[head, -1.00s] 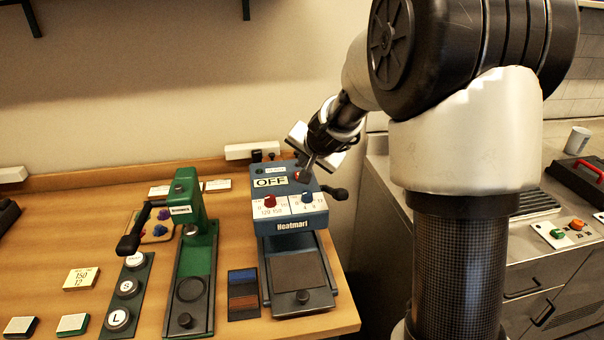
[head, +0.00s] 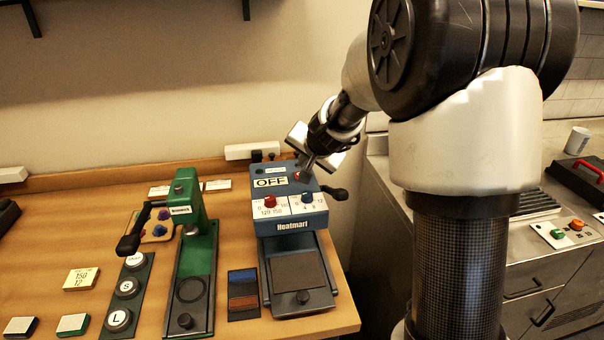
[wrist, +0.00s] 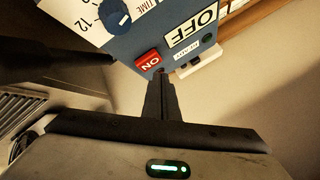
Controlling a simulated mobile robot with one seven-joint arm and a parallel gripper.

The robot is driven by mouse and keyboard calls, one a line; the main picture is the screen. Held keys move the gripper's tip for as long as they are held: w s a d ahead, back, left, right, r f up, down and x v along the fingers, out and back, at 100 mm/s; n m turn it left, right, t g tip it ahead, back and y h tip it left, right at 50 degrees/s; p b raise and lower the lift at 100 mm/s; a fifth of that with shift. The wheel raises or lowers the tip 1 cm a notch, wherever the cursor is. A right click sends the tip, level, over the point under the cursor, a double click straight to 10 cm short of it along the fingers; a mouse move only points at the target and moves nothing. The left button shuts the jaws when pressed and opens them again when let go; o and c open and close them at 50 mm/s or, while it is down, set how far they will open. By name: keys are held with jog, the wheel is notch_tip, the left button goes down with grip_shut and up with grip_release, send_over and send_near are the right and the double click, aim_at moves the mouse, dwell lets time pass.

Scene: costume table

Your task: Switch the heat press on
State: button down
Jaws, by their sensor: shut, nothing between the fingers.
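The blue heat press (head: 291,212) marked "Heatmari" stands at the right end of the wooden table. Its display panel (head: 270,182) reads OFF. A red rocker switch (wrist: 148,61) marked ON sits beside that panel in the wrist view; in the head view the switch (head: 301,177) is partly hidden by my gripper. My gripper (head: 305,171) points down at the top of the press, fingers shut and empty. In the wrist view the fingertips (wrist: 160,76) are right at the edge of the switch; I cannot tell whether they touch it.
The press also has a red knob (head: 270,200), a blue knob (head: 307,197) and a black side handle (head: 336,193). A green press (head: 190,255) stands to the left. A colour swatch card (head: 243,294) lies between them. A white power strip (head: 251,151) is behind.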

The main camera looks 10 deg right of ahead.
jog(key=shift+f, duration=0.1)
dwell(0.3)
jog(key=shift+f+b, duration=0.35)
jog(key=shift+b, duration=0.2)
jog(key=shift+f+b, duration=0.5)
jog(key=shift+b, duration=0.05)
dwell(0.4)
jog(key=shift+r, duration=0.1)
jog(key=shift+r+p, duration=0.85)
notch_tip(320, 180, up, 6)
jog(key=p, duration=0.5)
